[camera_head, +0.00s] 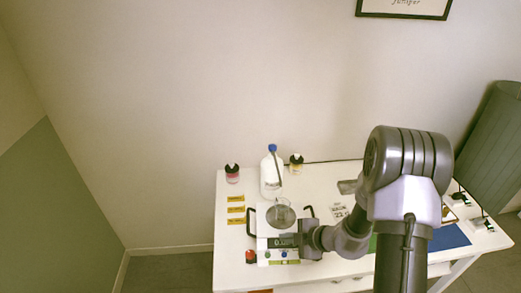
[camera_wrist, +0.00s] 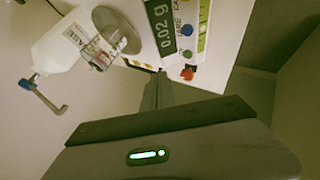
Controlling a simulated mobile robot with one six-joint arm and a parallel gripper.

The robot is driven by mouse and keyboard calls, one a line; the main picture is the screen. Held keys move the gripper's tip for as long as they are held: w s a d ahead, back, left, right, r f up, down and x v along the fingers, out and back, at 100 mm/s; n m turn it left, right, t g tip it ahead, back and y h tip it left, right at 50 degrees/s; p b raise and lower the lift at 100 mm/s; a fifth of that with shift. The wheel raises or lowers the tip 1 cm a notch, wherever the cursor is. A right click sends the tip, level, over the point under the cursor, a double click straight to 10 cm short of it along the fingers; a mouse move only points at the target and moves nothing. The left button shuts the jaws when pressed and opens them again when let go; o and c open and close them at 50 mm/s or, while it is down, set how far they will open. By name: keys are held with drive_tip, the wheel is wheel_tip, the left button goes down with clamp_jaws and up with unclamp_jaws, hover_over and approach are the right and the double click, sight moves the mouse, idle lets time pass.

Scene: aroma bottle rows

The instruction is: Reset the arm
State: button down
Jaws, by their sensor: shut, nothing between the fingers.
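My gripper (camera_wrist: 163,80) is shut and empty in the wrist view, its closed fingers pointing toward the scale. In the head view my arm reaches from the right over the table, and its end is beside the scale (camera_head: 262,226), partly covering its right side; the fingertips are hard to make out there. A clear glass beaker (camera_head: 280,214) stands on the scale's pan. In the wrist view the scale's display (camera_wrist: 170,26) reads about 0.02 g, and the beaker (camera_wrist: 99,53) shows at the upper left.
A white bottle with a blue cap (camera_head: 270,173) stands behind the scale, between two small dark-capped bottles, one pink (camera_head: 232,173) and one yellowish (camera_head: 296,164). Yellow labels (camera_head: 236,210) lie left. The white table (camera_head: 330,178) has free room at the back.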

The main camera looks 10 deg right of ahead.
drive_tip(key=s+a+r+n+g+b, duration=0.1)
drive_tip(key=s+a+r+n, duration=0.2)
drive_tip(key=r+n, duration=0.4)
drive_tip(key=s+a+r+n+y+b, duration=0.1)
drive_tip(key=s+a+r+n, duration=0.2)
drive_tip(key=r+n, duration=0.35)
drive_tip(key=s+a+r+n+g+b, duration=0.1)
drive_tip(key=s+a+r+n, duration=0.3)
drive_tip(key=n, duration=0.6)
drive_tip(key=s+d+r+n+h+b, duration=0.1)
drive_tip(key=s+d+r+n+h, duration=0.1)
drive_tip(key=s+n, duration=0.5)
drive_tip(key=s+d+r+n+t+h+b, duration=0.1)
drive_tip(key=s+d+r+n+h, duration=0.2)
drive_tip(key=n, duration=1.5)
drive_tip(key=s+d+r, duration=0.1)
drive_tip(key=s+r, duration=0.1)
drive_tip(key=s, duration=0.2)
drive_tip(key=shift+s+r, duration=0.3)
drive_tip(key=shift+r, duration=0.05)
drive_tip(key=shift+d, duration=0.1)
